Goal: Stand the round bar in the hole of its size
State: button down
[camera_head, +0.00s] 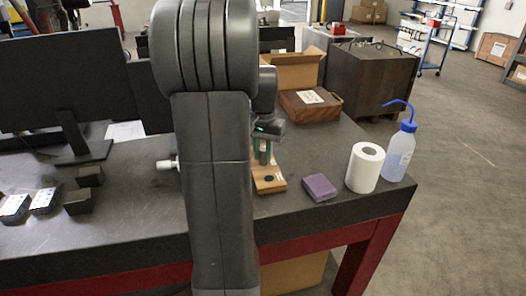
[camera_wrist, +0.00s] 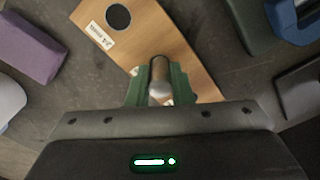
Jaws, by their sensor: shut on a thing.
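The wooden board (camera_head: 270,186) lies on the dark table, and it also fills the upper middle of the wrist view (camera_wrist: 152,30). One dark round hole (camera_wrist: 118,17) shows near its end, beside a white label (camera_wrist: 96,35) that seems to read 24 mm. The hole is empty. My gripper (camera_wrist: 160,88) has green fingers and is shut on the metal round bar (camera_wrist: 160,70). The bar is over the board, away from the visible hole. Whether its lower end touches the board, and any hole under it, I cannot tell. In the head view my arm hides part of this.
A purple block (camera_head: 319,187), a white paper roll (camera_head: 365,168) and a blue-capped bottle (camera_head: 398,152) stand right of the board. A brown box (camera_head: 310,105) is behind. A monitor (camera_head: 65,85) and small dark blocks (camera_head: 78,202) are at left. The table's front edge is near.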

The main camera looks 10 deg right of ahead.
jog(key=shift+f, duration=0.4)
dwell(0.3)
jog(key=c, duration=1.2)
grip_release()
notch_tip(320, 180, up, 14)
jog(key=shift+f, duration=0.1)
notch_tip(320, 180, down, 14)
jog(key=shift+r, duration=0.3)
jog(key=shift+s, duration=0.1)
